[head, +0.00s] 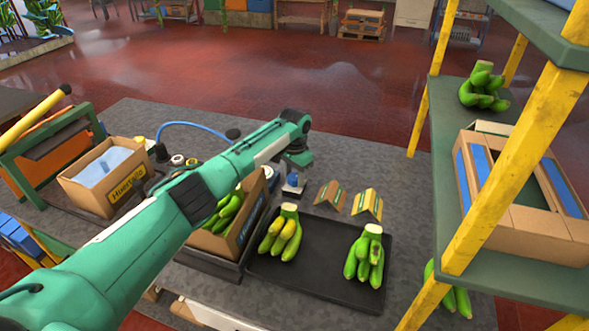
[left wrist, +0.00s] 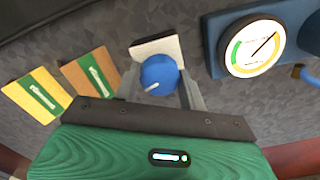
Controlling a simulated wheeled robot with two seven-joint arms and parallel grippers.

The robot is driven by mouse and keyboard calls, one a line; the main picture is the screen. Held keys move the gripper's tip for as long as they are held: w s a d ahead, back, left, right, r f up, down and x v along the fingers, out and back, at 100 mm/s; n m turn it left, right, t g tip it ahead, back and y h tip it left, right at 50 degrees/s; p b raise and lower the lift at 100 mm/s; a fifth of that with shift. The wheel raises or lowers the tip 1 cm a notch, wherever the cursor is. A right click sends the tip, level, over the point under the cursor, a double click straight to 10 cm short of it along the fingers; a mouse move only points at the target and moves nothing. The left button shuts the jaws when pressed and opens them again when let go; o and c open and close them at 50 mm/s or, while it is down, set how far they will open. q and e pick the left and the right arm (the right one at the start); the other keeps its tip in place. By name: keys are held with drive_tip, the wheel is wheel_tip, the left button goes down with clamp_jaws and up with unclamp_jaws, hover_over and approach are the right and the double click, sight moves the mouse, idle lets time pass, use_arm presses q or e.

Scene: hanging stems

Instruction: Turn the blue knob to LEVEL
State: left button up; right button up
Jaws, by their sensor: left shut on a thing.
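The blue knob (left wrist: 159,74) has a white pointer mark and sits on a pale block in the left wrist view. The mark points to the lower left. My left gripper (left wrist: 160,88) has one finger on each side of the knob and is shut on it. In the head view the left gripper (head: 294,168) reaches down onto the knob's spot from above. A round gauge (left wrist: 254,46) in a blue housing stands beside the knob; its needle points to the upper right. I cannot read a LEVEL mark. My right gripper is not in view.
Two folded cards (head: 366,203) stand right of the knob. A black tray (head: 315,262) with banana bunches lies in front. A banana crate (head: 246,224) is under my left arm. A yellow-posted shelf (head: 500,160) stands at right. Grey tabletop is free behind the cards.

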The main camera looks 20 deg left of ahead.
sight(294, 176)
use_arm(q)
drive_tip(key=n+p, duration=0.3)
drive_tip(key=shift+r+n, duration=0.25)
drive_tip(key=shift+n, duration=0.15)
drive_tip(key=n+p, duration=0.2)
drive_tip(key=n, duration=0.1)
drive_tip(key=shift+n, duration=0.3)
drive_tip(key=n+p, duration=0.2)
drive_tip(key=n, duration=0.1)
drive_tip(key=shift+w+f+n+p, duration=0.1)
drive_tip(key=shift+n+p, duration=0.55)
drive_tip(key=shift+n, duration=1.15)
drive_tip(key=o, duration=1)
drive_tip(key=shift+r, duration=0.35)
wheel_tip(294, 176, up, 13)
drive_tip(key=shift+b, duration=0.95)
